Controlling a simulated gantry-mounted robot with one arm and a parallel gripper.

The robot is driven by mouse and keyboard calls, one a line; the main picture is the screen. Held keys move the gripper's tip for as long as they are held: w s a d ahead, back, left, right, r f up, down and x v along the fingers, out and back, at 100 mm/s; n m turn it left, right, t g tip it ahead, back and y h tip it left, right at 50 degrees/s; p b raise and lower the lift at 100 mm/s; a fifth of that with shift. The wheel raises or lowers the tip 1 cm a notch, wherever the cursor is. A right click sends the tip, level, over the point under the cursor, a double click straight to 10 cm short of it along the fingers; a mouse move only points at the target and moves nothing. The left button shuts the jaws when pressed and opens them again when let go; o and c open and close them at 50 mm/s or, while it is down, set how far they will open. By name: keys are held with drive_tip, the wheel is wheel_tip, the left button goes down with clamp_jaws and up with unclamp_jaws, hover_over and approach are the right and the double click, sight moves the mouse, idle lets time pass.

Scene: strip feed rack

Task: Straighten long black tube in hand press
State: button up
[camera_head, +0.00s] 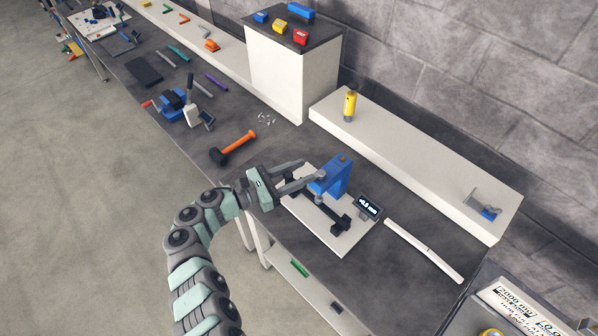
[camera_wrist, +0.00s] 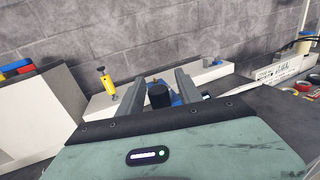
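A blue hand press (camera_head: 334,178) stands on a white base plate (camera_head: 345,242) on the dark bench. A long black bar, apparently the tube (camera_head: 318,211), lies low across the plate beneath the press, by black supports (camera_head: 341,223). Its far end is partly hidden by my gripper. My gripper (camera_head: 312,172) is at the left side of the press, with its fingers spread. In the wrist view, a black round-topped cylinder (camera_wrist: 158,95) sits between the fingers of my gripper (camera_wrist: 158,80), with gaps visible. I cannot tell whether it is the press handle.
A small display (camera_head: 368,206) stands right of the press; its digits are hard to read. A long white bar (camera_head: 424,250) lies further right. An orange-handled hammer (camera_head: 236,147) lies behind-left. A yellow cylinder (camera_head: 350,106) stands on the white ledge (camera_head: 420,160).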

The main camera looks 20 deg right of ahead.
clamp_jaws()
idle(1.3)
